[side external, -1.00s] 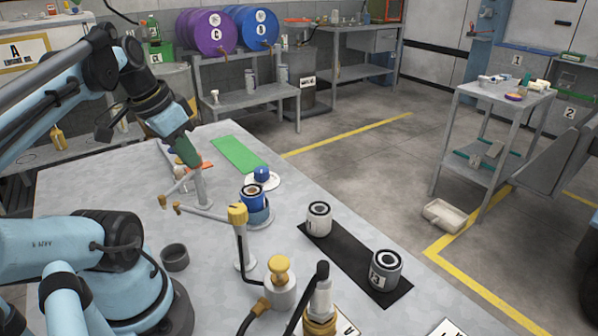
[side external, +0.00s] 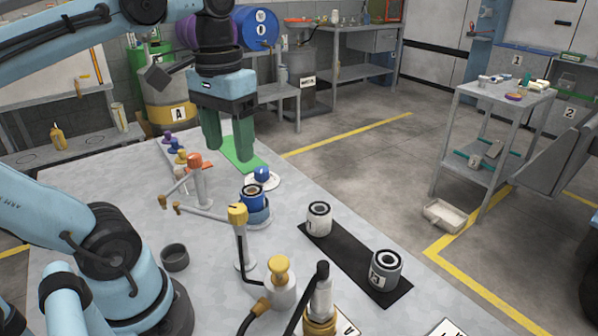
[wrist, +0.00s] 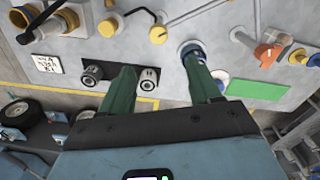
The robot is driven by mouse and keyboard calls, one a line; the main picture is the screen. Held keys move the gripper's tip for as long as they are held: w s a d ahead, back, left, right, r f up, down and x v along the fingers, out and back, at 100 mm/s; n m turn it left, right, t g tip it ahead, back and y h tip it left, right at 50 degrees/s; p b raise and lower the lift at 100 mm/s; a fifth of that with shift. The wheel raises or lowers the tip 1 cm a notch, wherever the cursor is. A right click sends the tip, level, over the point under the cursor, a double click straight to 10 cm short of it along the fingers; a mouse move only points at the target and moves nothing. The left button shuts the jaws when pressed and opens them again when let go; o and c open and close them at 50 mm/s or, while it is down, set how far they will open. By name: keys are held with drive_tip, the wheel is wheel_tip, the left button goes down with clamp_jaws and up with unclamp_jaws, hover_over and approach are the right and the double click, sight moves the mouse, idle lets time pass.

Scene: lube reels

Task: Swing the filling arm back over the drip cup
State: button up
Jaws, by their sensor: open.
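A grey post with an orange handle (side external: 198,160) carries a thin arm ending in a brass nozzle (side external: 162,202). A second pipe with a brass nozzle (side external: 178,208) runs left from near the yellow-headed post (side external: 238,216). I cannot tell for sure which is the filling arm. A dark open cup (side external: 175,258), likely the drip cup, stands below and apart from both nozzles in the picture. My gripper (side external: 227,154) is open and empty, its green fingers pointing down near the green mat; the wrist view also shows it (wrist: 160,68). The orange handle appears at right there (wrist: 267,53).
A blue can (side external: 254,196) stands on a round base right of the orange-handled post. Two labelled canisters (side external: 319,217) (side external: 385,268) stand on a black strip. A brass-topped pump (side external: 280,284) is in front.

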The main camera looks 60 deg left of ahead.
sight(239, 207)
wheel_tip(239, 207, down, 12)
drive_tip(key=shift+d+r, duration=0.1)
drive_tip(key=shift+d, duration=0.05)
idle(0.6)
clamp_jaws()
idle(0.4)
